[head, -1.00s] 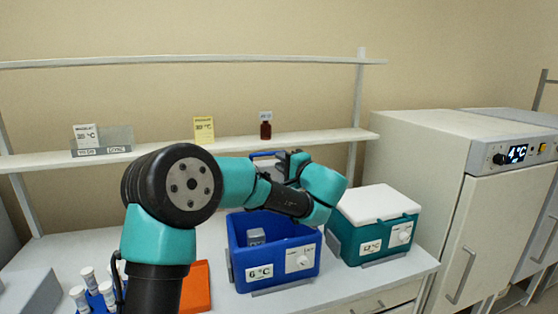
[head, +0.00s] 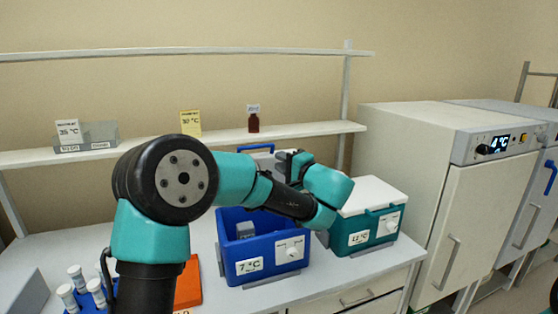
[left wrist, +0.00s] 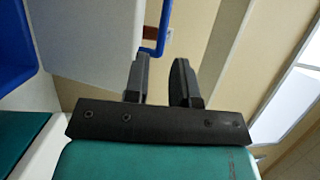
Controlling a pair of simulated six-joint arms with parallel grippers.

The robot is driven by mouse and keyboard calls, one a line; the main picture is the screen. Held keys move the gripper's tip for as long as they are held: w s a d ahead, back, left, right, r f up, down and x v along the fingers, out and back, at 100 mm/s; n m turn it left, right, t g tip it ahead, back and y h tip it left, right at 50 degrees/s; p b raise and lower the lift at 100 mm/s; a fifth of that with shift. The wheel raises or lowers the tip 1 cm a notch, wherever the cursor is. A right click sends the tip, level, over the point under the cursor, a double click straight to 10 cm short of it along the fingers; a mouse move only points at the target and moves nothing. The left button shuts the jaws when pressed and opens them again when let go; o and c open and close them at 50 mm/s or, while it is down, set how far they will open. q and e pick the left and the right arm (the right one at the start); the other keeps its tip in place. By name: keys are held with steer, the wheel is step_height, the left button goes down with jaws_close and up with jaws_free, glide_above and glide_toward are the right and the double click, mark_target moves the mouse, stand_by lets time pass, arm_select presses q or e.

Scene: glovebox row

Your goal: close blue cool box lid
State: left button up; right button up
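The blue cool box (head: 230,272) stands on the bench in the head view, with a small grey item (head: 245,230) inside. Its lid (head: 264,157) is up at the back, mostly hidden behind my left arm, with a blue handle (head: 255,149) along its top. My left gripper (head: 293,160) is in front of the lid, to the right of the handle. In the left wrist view the left gripper (left wrist: 160,82) has its fingers apart with nothing between them. The pale lid (left wrist: 95,40) and its blue handle (left wrist: 154,48) show beyond the fingers. My right gripper is not visible.
A teal cool box (head: 370,235) with a white closed lid stands close on the right. An orange item (head: 188,285) and a rack of capped tubes (head: 85,290) are on the left. A shelf (head: 225,139) runs behind, holding a brown bottle (head: 253,121). A white cabinet (head: 450,200) is at far right.

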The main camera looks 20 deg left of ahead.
arm_select(q)
steer(key=v, duration=0.6)
steer(key=shift+f, duration=0.2)
stand_by(0.4)
